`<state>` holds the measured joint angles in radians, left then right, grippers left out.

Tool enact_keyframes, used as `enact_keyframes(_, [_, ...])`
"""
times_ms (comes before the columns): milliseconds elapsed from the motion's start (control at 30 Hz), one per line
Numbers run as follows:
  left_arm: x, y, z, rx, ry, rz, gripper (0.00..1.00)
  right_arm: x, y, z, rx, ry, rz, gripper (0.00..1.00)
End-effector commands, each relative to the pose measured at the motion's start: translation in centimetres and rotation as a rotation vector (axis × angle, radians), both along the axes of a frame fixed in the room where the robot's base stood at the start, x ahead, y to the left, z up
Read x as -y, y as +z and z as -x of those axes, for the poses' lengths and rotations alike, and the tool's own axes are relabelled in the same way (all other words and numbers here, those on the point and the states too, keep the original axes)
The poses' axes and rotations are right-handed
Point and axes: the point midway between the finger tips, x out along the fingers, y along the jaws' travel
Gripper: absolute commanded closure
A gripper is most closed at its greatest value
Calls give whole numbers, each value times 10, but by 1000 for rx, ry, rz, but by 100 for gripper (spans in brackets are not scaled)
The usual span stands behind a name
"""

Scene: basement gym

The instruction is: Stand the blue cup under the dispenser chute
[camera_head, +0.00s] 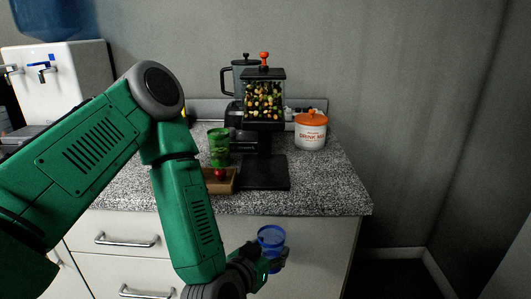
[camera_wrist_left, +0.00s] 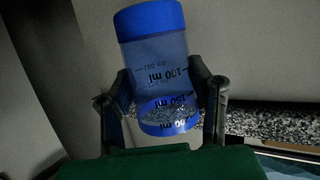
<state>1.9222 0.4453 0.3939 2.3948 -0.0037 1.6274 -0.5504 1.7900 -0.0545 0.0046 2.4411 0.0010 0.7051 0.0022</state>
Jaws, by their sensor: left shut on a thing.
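The blue cup (camera_head: 271,240) is see-through with a solid blue rim band and is held by my left gripper (camera_head: 264,260), in front of the cabinet and below the counter top. In the left wrist view the cup (camera_wrist_left: 155,65) sits between the two fingers of my left gripper (camera_wrist_left: 165,105), with ml markings facing the camera. The dispenser (camera_head: 265,98) stands on the counter with a clear hopper of mixed pieces and an orange knob. Its black base plate (camera_head: 264,173) lies bare below; the chute is hard to make out. My right gripper is not in view.
A green cup (camera_head: 219,147) and a small wooden tray (camera_head: 222,187) with a red item stand left of the base plate. A white jar with an orange lid (camera_head: 311,132) stands to the right. The speckled counter (camera_head: 325,178) is clear at front right.

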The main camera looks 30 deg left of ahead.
Motion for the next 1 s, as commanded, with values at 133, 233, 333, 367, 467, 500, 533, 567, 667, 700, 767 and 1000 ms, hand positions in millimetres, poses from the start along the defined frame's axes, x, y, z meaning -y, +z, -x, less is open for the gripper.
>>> enact_keyframes(133, [-11,38,6,-2,27,-1,79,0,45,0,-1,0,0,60])
enact_keyframes(233, [-18,57,9,-2,45,-1,79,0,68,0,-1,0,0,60])
enact_keyframes(333, [-26,76,12,-2,64,-1,79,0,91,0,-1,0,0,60])
enact_keyframes(367, [-29,81,14,-2,69,-1,79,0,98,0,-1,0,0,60])
enact_keyframes(467, [-38,100,18,0,86,0,79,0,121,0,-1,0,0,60])
enact_keyframes(500, [-42,107,20,0,95,0,79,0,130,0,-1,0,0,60])
enact_keyframes(533, [-45,113,21,0,100,1,79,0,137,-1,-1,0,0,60])
enact_keyframes(567, [-47,118,22,-1,106,1,79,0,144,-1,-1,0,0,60])
enact_keyframes(667, [-54,136,27,1,121,1,79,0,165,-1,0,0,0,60])
enact_keyframes(700, [-57,142,28,2,127,0,79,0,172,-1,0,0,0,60])
enact_keyframes(767, [-61,150,30,2,135,0,79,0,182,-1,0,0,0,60])
enact_keyframes(1000, [-69,166,36,2,155,-1,79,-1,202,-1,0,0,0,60])
